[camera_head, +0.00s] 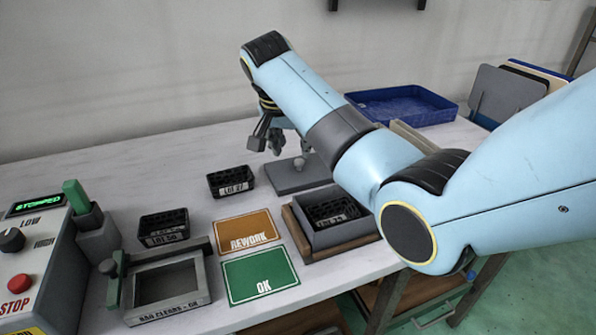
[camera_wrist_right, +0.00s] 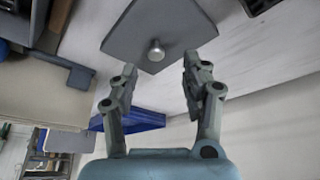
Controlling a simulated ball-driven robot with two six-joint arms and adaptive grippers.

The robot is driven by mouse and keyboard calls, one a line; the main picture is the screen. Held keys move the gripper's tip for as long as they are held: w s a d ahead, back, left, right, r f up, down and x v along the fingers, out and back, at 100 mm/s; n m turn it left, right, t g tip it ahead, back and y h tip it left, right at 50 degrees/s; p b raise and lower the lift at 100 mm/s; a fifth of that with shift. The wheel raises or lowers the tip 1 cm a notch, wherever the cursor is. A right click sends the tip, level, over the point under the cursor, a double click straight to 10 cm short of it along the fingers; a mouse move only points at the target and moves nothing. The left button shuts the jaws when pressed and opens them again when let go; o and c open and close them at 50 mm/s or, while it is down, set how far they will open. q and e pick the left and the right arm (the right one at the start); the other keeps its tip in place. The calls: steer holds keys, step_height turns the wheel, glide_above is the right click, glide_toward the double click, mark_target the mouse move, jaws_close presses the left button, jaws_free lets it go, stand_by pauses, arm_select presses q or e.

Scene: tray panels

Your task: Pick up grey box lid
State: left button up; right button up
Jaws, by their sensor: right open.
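The grey box lid (camera_head: 288,181) is a flat grey plate with a small round knob, lying on the white table behind the open grey box (camera_head: 318,236). My right gripper (camera_head: 282,147) is open and empty, just above and behind the lid. In the right wrist view, the lid (camera_wrist_right: 183,27) and its knob (camera_wrist_right: 156,50) show beyond the open right fingertips (camera_wrist_right: 160,65). The knob lies between the finger lines, apart from both fingers. My left gripper is out of view.
A black tray (camera_head: 230,182) stands left of the lid; another (camera_head: 163,227) is further left. The orange REWORK card (camera_head: 247,231) and green OK card (camera_head: 259,276) lie in front. A blue bin (camera_head: 408,105) stands at the back right. The back left table is clear.

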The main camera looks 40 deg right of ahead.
mark_target(299, 161)
steer(key=x, duration=0.4)
steer(key=shift+s+d+f, duration=0.15)
steer(key=shift+d, duration=0.25)
steer(key=shift+d+f+b, duration=0.1)
steer(key=shift+f+b, duration=0.2)
steer(key=shift+f, duration=0.1)
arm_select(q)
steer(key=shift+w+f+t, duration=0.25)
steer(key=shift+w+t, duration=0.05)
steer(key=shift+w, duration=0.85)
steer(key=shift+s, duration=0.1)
arm_select(e)
steer(key=shift+c, duration=1.2)
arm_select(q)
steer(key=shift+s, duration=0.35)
arm_select(e)
jaws_close()
